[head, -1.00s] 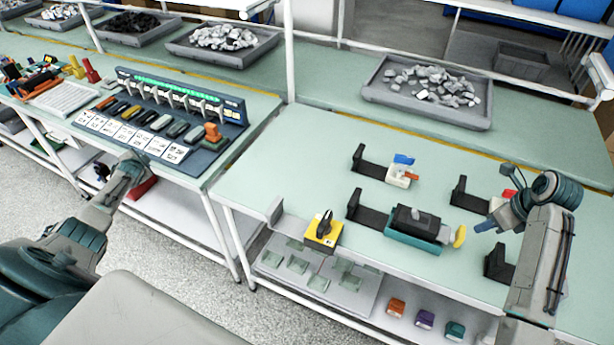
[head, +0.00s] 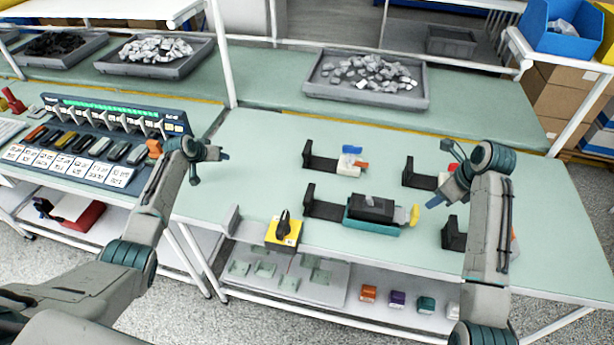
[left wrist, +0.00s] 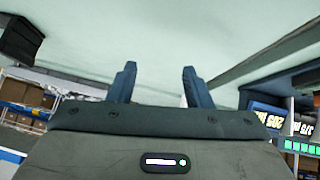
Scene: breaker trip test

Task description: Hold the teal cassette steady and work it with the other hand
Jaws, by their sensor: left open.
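The teal cassette (head: 372,226) lies on the workbench with a black block on top and a yellow knob (head: 414,215) at its right end. A black bracket (head: 322,207) stands at its left end. My right gripper (head: 443,174) is to the right of the cassette, above the bench, its fingers apart and empty. My left gripper (head: 211,167) is raised at the bench's left end, well away from the cassette. It is open and empty; in the left wrist view its two fingers (left wrist: 157,82) stand apart with only pale surface beyond.
A yellow block with a black knob (head: 283,231) sits at the bench's front edge. Another bracket holds a white, blue and orange part (head: 351,163) behind the cassette. A breaker panel (head: 92,143) stands on the left table. A grey tray of parts (head: 366,79) is at the back.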

